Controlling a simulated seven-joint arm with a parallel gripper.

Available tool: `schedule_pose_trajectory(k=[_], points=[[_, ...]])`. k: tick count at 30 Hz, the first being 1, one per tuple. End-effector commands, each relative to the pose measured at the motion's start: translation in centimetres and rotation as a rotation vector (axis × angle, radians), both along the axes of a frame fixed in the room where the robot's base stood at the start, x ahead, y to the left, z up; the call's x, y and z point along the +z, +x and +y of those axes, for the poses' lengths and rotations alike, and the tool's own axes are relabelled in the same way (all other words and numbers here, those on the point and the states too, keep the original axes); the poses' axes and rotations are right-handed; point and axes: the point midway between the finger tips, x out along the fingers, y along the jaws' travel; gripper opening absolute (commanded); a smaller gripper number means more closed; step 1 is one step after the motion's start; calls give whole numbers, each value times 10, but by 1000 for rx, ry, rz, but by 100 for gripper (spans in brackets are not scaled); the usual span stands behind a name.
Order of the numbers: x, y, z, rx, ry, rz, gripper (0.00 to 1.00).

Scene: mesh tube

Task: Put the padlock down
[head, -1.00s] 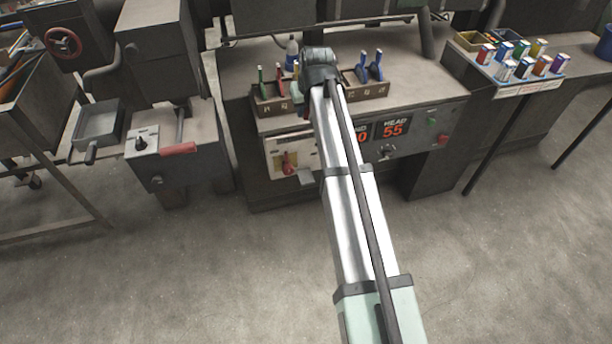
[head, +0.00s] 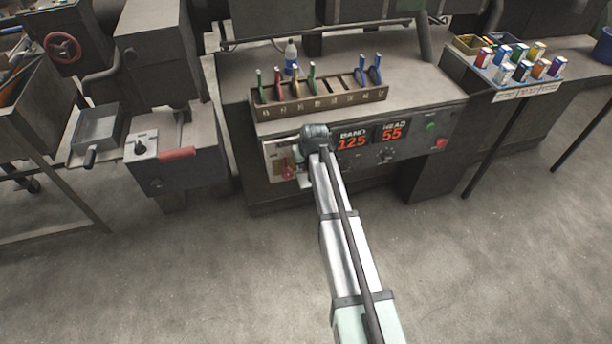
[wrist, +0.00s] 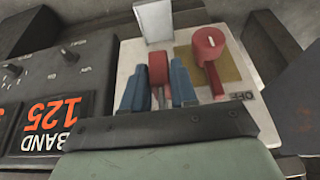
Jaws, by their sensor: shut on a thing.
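My gripper (wrist: 157,82) is shut on the red padlock (wrist: 157,66) in the wrist view, its blue fingers on either side. Part of a grey shackle shows below the red body. The padlock is in front of the pale switch plate, next to the red rotary switch (wrist: 208,52) marked OFF. I cannot tell whether it touches the plate. In the head view my gripper (head: 308,160) is low at the machine's front panel, and my wrist hides the padlock. The red switch (head: 288,172) shows left of it.
A pale ledge (wrist: 154,20) juts out beside the switch plate. The BAND display (head: 352,138) is just right of my wrist. A rack (head: 330,102) with several coloured-handled tools stands on the bench above. A tray of coloured boxes (head: 520,78) is at the right.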

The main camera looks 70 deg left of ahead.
Motion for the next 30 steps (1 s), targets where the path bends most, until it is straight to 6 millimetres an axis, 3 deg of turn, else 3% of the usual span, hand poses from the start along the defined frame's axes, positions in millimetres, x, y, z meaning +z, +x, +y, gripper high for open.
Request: schedule_pose_trajectory(k=[3,13,21,30], points=[[-19,0,0,0,-1,0,0],[-38,0,0,0,-1,0,0],[-70,0,0,0,-1,0,0],[-72,0,0,0,1,0,0]])
